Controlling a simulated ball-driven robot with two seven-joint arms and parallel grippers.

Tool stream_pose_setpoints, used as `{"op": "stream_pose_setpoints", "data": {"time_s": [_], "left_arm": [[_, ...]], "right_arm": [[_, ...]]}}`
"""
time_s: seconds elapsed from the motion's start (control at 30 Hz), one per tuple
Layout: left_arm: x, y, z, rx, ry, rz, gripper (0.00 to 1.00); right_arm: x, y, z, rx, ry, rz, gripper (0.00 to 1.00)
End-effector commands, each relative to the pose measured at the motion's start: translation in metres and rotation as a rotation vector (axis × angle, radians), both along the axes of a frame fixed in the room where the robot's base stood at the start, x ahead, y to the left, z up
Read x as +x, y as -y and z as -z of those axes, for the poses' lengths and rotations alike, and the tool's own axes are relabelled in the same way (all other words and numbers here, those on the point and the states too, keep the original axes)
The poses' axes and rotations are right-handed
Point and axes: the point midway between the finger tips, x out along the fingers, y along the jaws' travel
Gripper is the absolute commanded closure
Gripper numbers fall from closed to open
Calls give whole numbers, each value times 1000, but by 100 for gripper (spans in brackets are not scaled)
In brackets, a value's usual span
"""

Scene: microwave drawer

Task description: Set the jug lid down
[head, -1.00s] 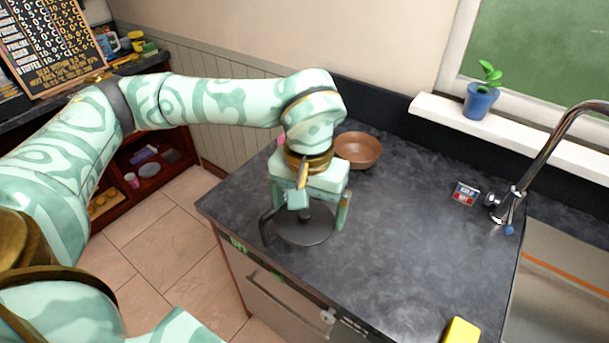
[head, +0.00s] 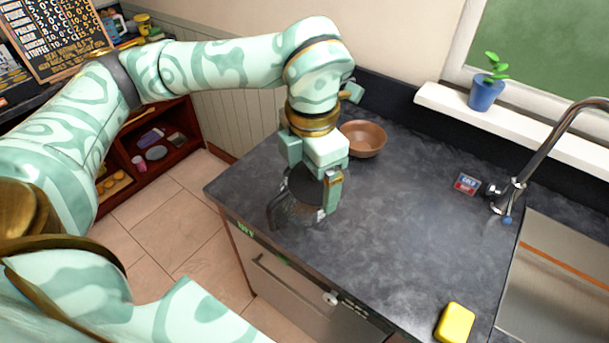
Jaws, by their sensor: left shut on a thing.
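The dark round jug lid (head: 303,186) is steeply tilted just under my left gripper (head: 313,176), which is shut on it. Part of the lid is hidden behind the gripper. The jug (head: 294,213) stands on the dark counter right below and shows as a see-through body with a dark handle on its left side. The gap between lid and jug is hard to judge from this angle. My right gripper is not in view.
A brown bowl (head: 364,139) stands behind the gripper near the wall. A yellow sponge (head: 455,322) lies at the front right, and a small card (head: 467,184) lies near the tap (head: 512,190). The middle of the counter (head: 410,220) is clear.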

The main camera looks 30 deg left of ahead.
Motion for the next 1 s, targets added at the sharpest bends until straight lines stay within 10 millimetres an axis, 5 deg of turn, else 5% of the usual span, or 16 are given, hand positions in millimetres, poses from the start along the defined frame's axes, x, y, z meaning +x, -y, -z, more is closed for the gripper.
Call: {"op": "stream_pose_setpoints", "data": {"time_s": [0.43, 0.8, 1.0], "left_arm": [[5, -4, 2, -1, 0, -41, 31], [76, -64, 51, 0, -6, -40, 31], [96, -79, 82, -1, -2, -36, 31]], "right_arm": [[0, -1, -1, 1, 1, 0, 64], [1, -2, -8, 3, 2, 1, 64], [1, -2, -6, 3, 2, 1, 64]]}}
